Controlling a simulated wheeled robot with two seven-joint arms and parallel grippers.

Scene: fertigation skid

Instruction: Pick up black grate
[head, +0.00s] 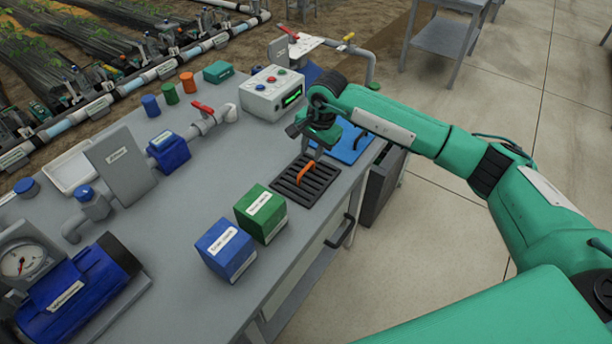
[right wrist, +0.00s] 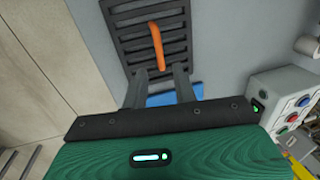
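The black grate (head: 294,190) is a slatted dark panel lying flat on the grey bench near its front edge, with an orange handle (head: 305,171) on it. It also shows at the top of the right wrist view (right wrist: 120,40), with the orange handle (right wrist: 157,46) upright in the picture. My right gripper (head: 313,153) is above the far end of the grate, close to the handle. My left gripper is not in view.
A green box (head: 261,213) and a blue box (head: 226,250) stand beside the grate. A blue mat (head: 347,143) lies beyond it. A control box (head: 271,93) with buttons stands behind. Pipes and a blue motor (head: 75,288) fill the bench's left side.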

